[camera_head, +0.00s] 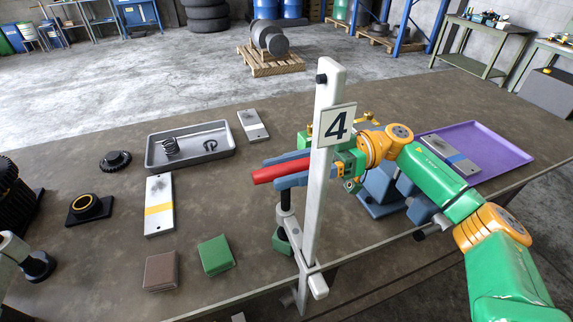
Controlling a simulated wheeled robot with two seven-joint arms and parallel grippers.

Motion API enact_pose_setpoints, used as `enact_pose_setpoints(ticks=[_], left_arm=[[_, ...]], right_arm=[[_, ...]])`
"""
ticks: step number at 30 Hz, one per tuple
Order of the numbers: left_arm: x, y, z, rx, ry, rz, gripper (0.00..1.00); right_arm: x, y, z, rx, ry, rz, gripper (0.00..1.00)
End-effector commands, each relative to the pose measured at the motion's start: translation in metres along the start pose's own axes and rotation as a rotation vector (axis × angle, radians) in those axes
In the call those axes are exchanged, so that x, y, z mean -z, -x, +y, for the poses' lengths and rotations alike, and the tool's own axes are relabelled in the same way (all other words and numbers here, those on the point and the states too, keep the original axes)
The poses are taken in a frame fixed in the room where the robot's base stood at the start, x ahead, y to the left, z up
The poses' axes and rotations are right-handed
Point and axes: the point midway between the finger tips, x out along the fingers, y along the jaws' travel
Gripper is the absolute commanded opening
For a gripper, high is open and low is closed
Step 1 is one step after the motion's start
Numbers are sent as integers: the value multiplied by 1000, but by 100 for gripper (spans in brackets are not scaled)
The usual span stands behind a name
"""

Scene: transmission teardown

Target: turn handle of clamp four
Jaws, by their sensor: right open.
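Clamp four (328,88) is a tall white bar at the table's front edge, with a "4" plate (336,125) on its upper part. A red handle (278,173) points left at mid-height of the bar. A dark spindle (286,199) stands below it. My right gripper (280,170) reaches in from the right, behind the bar. Its two blue-grey fingers are open, one on the far side and one on the near side of the red handle. The bar hides part of the fingers, so contact with the handle cannot be told. My left gripper is out of view.
A grey tray (157,157) holds a spring and a ring. Light plates (158,190), a brown block (161,271), a green block (215,254) and dark round parts lie on the table (90,260).

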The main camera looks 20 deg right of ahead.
Motion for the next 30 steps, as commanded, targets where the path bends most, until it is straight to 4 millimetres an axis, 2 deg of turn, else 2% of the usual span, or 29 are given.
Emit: enact_pose_setpoints(ticks=[1, 6, 7, 17, 23, 30], left_arm=[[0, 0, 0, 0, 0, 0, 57], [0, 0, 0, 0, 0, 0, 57], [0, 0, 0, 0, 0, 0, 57], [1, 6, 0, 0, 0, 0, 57], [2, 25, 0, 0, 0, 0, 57], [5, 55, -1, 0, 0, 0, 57]], right_arm=[[0, 0, 0, 0, 0, 0, 52], [0, 0, 0, 0, 1, 0, 6], [0, 0, 0, 0, 1, 0, 0], [1, 1, -1, -23, -1, 3, 0], [4, 1, -2, -116, -5, 20, 0], [4, 0, -4, -315, -9, 57, 0]])
